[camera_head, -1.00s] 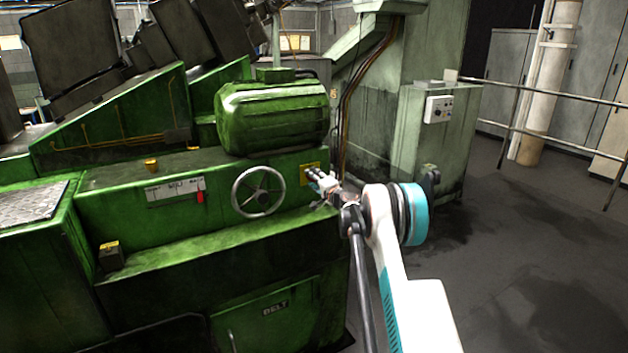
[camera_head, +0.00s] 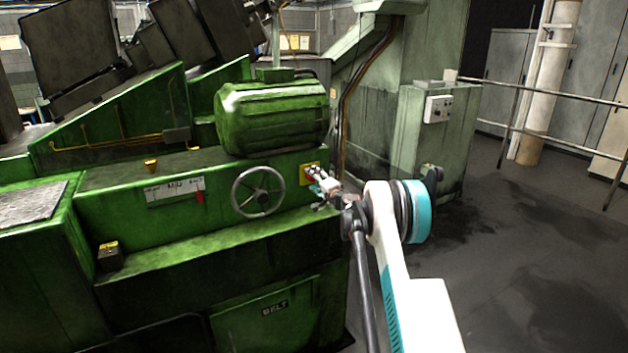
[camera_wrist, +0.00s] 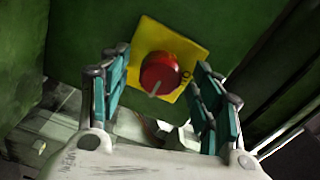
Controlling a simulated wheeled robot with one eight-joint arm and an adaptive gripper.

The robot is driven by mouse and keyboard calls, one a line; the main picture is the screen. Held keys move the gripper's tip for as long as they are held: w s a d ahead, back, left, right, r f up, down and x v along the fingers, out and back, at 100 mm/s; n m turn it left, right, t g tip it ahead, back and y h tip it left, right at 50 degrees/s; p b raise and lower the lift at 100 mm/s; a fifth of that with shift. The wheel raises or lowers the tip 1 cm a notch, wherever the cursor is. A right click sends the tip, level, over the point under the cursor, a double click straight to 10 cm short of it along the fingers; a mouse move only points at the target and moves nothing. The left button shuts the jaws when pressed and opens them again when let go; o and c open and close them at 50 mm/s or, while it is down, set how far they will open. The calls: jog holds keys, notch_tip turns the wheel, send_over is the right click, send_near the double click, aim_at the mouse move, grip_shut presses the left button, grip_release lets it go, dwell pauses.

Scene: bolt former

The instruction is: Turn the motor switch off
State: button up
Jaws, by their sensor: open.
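The motor switch is a round red knob (camera_wrist: 161,74) with a pale pointer mark, on a yellow square plate (camera_wrist: 190,52) fixed to the green machine. In the wrist view the knob lies ahead of my gripper (camera_wrist: 160,92), roughly between its two teal-padded fingers. The fingers are open and apart, with nothing held; I cannot tell whether either touches the knob. In the head view the yellow plate (camera_head: 303,175) shows right of the handwheel, and my gripper (camera_head: 315,180) is right in front of it, hiding part of the knob.
A spoked handwheel (camera_head: 258,192) is on the machine front just left of the plate. A small red lever (camera_head: 200,196) hangs further left. A green motor housing (camera_head: 272,115) is above. A grey control box (camera_head: 438,109) stands right; open floor (camera_head: 540,260) lies at right.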

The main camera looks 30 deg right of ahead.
jog(key=s, duration=1.1)
